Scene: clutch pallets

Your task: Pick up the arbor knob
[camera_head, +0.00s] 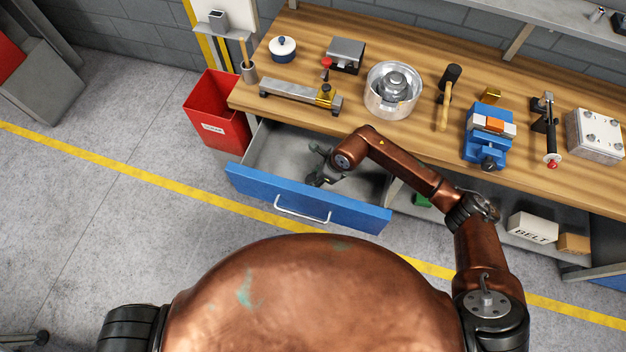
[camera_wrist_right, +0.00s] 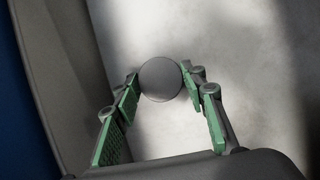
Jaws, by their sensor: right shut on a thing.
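The arbor knob (camera_wrist_right: 160,79) is a plain dark grey, round piece, seen face-on in the right wrist view. My right gripper (camera_wrist_right: 160,82) is shut on it, with the green-padded fingers touching it on either side near their tips. In the head view my right gripper (camera_head: 317,168) reaches down into the open drawer; the knob cannot be made out there. The drawer (camera_head: 300,206) has a blue front with a silver handle and a bare grey inside. My left gripper is not in view.
The wooden bench (camera_head: 300,65) above the drawer carries a metal pot (camera_head: 377,105), a mallet (camera_head: 446,105), a blue vise (camera_head: 484,150) and other tools. A red bin (camera_head: 214,108) stands left of the drawer. A box marked BELT (camera_head: 532,228) sits on the lower shelf. The floor in front is clear.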

